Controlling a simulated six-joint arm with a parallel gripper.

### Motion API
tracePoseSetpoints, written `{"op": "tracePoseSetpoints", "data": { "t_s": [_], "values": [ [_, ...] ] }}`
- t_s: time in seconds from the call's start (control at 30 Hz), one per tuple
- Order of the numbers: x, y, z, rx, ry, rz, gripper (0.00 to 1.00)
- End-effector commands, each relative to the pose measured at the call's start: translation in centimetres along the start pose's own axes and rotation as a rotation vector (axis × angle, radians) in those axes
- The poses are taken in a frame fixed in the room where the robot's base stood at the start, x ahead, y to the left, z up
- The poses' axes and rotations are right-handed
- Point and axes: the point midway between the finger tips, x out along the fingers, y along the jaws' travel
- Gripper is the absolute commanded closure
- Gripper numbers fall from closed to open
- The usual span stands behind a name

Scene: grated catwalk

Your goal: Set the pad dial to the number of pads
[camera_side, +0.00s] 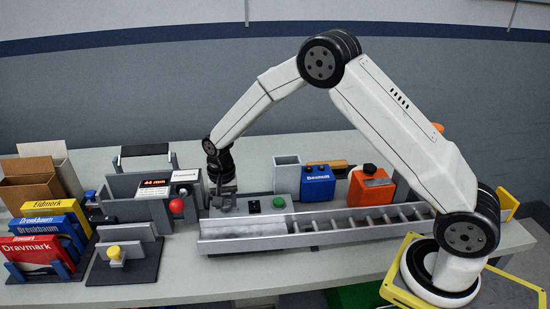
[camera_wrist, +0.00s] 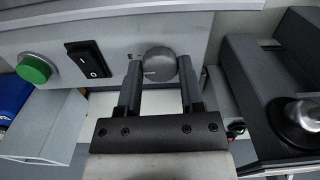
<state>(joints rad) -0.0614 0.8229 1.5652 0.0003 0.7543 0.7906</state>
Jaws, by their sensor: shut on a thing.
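The round grey dial (camera_wrist: 160,62) sits on the grey control panel (camera_wrist: 115,32) in the wrist view, with a pale mark on the left part of its face. My gripper (camera_wrist: 160,82) is shut on the dial, one finger at each side. In the side view my gripper (camera_side: 222,192) is at the left end of the panel and hides the dial. A black rocker switch (camera_wrist: 88,60) and a green button (camera_wrist: 34,69) are left of the dial in the wrist view. I cannot read a number at the dial, and I cannot tell which things are the pads.
A long metal trough (camera_side: 330,226) runs in front of the panel. Left of my gripper stands a device with a red display (camera_side: 154,183) and a red knob (camera_side: 177,206). Blue (camera_side: 318,183) and orange (camera_side: 371,186) containers stand behind the trough. Upright boxes (camera_side: 36,250) fill the far left.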

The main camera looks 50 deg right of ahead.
Motion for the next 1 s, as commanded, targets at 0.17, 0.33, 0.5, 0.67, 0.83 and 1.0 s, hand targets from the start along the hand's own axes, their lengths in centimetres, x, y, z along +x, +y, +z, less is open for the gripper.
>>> {"op": "tracePoseSetpoints", "data": {
  "t_s": [0.17, 0.33, 0.5, 0.67, 0.83, 1.0],
  "values": [
    [-0.16, -0.07, -0.11, 0.054, 0.003, -0.003, 1.0],
    [-0.16, -0.07, -0.11, 0.072, 0.004, -0.003, 1.0],
    [-0.17, -0.07, -0.12, 0.074, 0.003, -0.003, 1.0],
    [-0.17, -0.07, -0.13, 0.073, 0.003, -0.003, 0.46],
    [-0.11, -0.04, -0.08, 0.072, 0.002, -0.002, 0.17],
    [-0.06, -0.02, -0.05, 0.072, 0.001, -0.001, 0.17]
  ]
}}
